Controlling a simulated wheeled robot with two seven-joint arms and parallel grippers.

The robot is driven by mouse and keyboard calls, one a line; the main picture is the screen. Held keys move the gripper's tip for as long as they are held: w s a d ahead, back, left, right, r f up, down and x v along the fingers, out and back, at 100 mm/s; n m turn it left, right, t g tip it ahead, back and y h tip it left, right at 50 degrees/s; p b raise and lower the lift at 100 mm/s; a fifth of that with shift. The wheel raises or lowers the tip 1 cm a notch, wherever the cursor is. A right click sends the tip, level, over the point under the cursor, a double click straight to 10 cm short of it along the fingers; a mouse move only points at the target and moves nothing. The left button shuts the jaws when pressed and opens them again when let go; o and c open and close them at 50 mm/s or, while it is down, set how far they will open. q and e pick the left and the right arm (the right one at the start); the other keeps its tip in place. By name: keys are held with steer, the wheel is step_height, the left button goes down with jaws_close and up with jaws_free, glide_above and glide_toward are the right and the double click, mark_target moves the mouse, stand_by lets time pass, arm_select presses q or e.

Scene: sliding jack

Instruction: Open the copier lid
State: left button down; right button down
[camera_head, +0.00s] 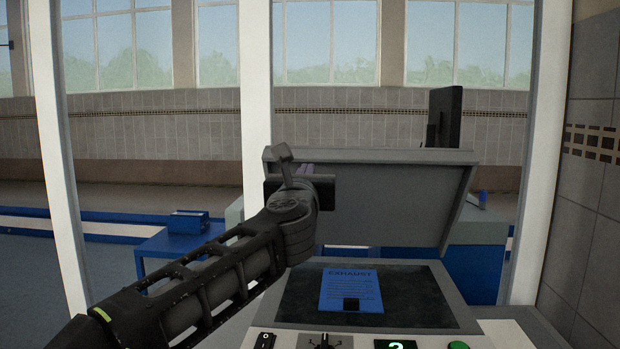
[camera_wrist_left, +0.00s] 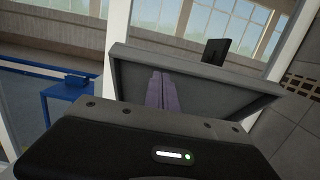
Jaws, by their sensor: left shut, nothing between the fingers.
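The copier lid (camera_head: 400,195) is a grey panel, raised and tilted up at the back of the copier (camera_head: 450,293), well clear of the dark glass. My left gripper (camera_head: 306,169) is shut and empty at the left part of the raised lid. Its purple-grey fingers (camera_wrist_left: 160,92) lie against or just in front of the lid's inner face in the left wrist view; I cannot tell whether they touch. The lid (camera_wrist_left: 225,92) spans that view behind them. My left arm hides the lid's lower left part. My right gripper is not in view.
A blue printed sheet (camera_head: 350,290) lies on the copier glass. Buttons and a green display (camera_head: 395,344) line the front panel. White window posts (camera_head: 257,100) stand behind, and a tiled wall (camera_head: 590,170) closes the right side. A blue table (camera_head: 175,242) stands at the left back.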

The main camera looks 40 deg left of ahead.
arm_select(q)
steer(key=s+d, duration=0.1)
steer(key=s+d+r, duration=0.1)
steer(key=s, duration=0.1)
steer(key=shift+s+d, duration=0.15)
steer(key=shift+d, duration=0.2)
steer(key=shift+d+r, duration=0.1)
